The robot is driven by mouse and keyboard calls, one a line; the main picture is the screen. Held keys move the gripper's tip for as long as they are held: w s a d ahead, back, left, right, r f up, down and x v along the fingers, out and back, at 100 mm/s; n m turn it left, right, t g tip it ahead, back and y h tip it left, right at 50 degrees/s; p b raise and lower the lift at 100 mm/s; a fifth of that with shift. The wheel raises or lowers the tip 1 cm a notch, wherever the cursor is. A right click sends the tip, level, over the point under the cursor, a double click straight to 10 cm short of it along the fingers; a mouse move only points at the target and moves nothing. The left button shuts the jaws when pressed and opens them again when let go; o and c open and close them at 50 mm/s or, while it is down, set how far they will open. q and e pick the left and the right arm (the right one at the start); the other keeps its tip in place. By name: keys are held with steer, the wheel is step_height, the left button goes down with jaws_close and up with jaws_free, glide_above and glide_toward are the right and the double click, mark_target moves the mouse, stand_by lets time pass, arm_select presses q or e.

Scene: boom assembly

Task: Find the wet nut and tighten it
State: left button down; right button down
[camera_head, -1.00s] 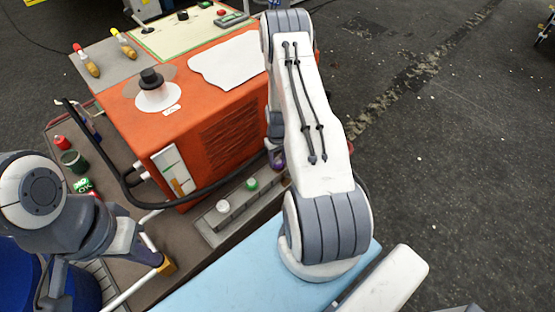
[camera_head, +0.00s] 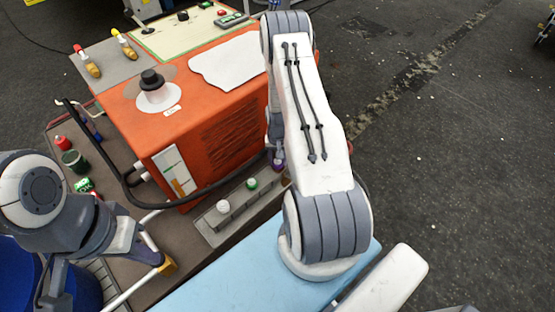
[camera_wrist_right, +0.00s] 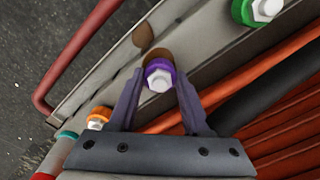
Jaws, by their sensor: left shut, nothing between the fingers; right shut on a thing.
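In the right wrist view a silver hex nut with a purple collar (camera_wrist_right: 159,75) sits on the grey rail, between the fingertips of my right gripper (camera_wrist_right: 160,82). The gripper is shut on this nut. A brown patch shows on the rail right behind it. A nut with a green collar (camera_wrist_right: 257,9) is at the top right, apart from the gripper. An orange-collared nut (camera_wrist_right: 98,117) and a teal-collared one (camera_wrist_right: 65,135) are at the lower left. My left gripper (camera_head: 166,266) is shut and empty at the lower left of the head view, by a tan block.
The orange machine (camera_head: 200,120) stands beside the rail (camera_head: 210,232), with a black hose along its base. A white-topped nut (camera_head: 222,206) is on the rail. A light blue surface (camera_head: 240,280) lies in front. Open dark floor is at right.

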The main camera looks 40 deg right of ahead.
mark_target(278, 162)
stand_by(0.4)
steer(key=shift+c, duration=1.7)
jaws_free()
steer(key=shift+r, duration=0.1)
step_height(278, 162, up, 10)
steer(key=p, duration=0.1)
steer(key=shift+r, duration=0.15)
